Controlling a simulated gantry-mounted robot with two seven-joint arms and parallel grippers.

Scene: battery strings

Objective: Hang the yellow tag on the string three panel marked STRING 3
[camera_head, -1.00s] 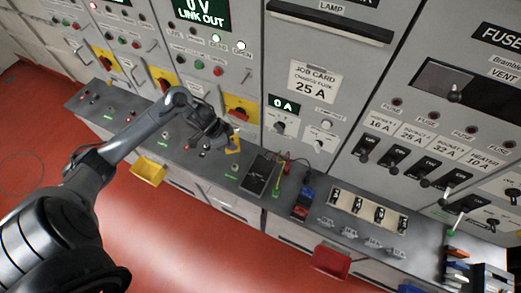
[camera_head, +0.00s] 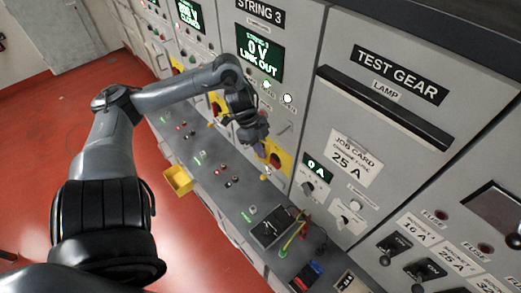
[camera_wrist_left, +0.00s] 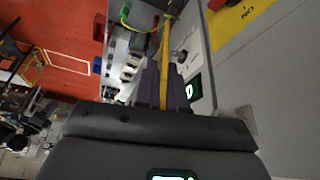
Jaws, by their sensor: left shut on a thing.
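The STRING 3 panel (camera_head: 297,28) is a grey cabinet front, named by a black label (camera_head: 260,12) at its top. Its green-lit display (camera_head: 260,52) reads 0 V LINK OUT. Low on it is a yellow plate (camera_head: 286,162) with a red rotary handle (camera_head: 275,160). My left gripper (camera_head: 257,146) is in front of the lower panel, close to that plate, and partly covers it. In the left wrist view its fingers (camera_wrist_left: 166,85) are shut on the narrow yellow tag (camera_wrist_left: 166,50), seen nearly edge-on. I cannot tell whether the tag touches the panel. My right gripper is not in view.
A grey bench (camera_head: 215,165) with knobs and sockets runs below the panels. A yellow bin (camera_head: 178,180) hangs at its front edge. A dark meter (camera_head: 270,228) with leads lies on the bench. The TEST GEAR cabinet (camera_head: 385,150) stands to the right.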

